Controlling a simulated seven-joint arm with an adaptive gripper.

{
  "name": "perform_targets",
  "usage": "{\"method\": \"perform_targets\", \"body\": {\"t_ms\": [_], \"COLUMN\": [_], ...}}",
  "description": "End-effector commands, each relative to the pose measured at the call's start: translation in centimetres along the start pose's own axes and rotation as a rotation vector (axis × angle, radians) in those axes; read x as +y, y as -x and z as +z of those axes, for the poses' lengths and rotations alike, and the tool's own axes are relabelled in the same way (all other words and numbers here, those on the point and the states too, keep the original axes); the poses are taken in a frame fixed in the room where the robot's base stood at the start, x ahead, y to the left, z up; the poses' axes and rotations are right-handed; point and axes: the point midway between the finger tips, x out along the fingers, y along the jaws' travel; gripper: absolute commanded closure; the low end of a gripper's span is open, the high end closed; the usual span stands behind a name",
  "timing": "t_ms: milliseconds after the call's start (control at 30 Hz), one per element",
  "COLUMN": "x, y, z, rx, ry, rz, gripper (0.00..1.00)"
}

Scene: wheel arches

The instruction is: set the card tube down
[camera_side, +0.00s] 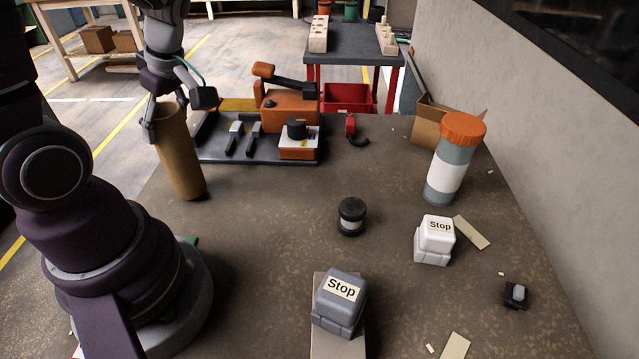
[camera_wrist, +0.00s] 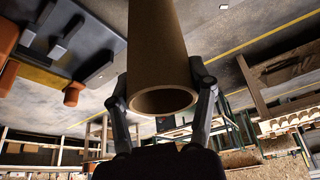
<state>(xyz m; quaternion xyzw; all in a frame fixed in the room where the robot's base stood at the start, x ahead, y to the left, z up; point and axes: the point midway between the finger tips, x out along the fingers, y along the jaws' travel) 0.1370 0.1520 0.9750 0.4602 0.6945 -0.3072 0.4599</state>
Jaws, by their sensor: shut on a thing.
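The card tube (camera_side: 181,158) is a tall brown hollow cylinder at the left of the table in the side view, beside the dark tray. It leans slightly in the picture, its lower end at or just above the tabletop; I cannot tell if it touches. My gripper (camera_side: 174,112) is shut on the tube near its upper end, one finger on each side. In the wrist view the tube (camera_wrist: 158,45) runs away between the two fingers (camera_wrist: 162,88), its open round end facing the camera. The tube's far end is out of that view.
The dark tray (camera_side: 215,153) with an orange device (camera_side: 288,108) stands right behind the tube. A black-and-white small cylinder (camera_side: 351,217), grey Stop box (camera_side: 340,302), white Stop box (camera_side: 434,240) and orange-lidded canister (camera_side: 452,165) stand farther right. Table between tube and small cylinder is clear.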

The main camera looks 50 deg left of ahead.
Motion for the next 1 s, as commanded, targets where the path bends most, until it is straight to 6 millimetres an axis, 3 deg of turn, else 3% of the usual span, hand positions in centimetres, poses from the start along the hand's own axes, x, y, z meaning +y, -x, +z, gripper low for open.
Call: {"method": "perform_targets", "body": {"t_ms": [100,433,467,633,1000], "x": [-0.05,-0.01,0.00,0.01,0.07], "y": [-1.08,-1.36,-1.33,-1.31,-0.84], "z": [0.50,0.63,0.62,0.61,0.47], "rx": [-0.002,-0.002,-0.002,-0.002,-0.002], "ry": [-0.001,-0.002,-0.002,-0.002,-0.002], "rz": [-0.001,0.001,0.002,0.003,0.006], "gripper": [0.81,0.81,0.41,0.19,0.18]}}
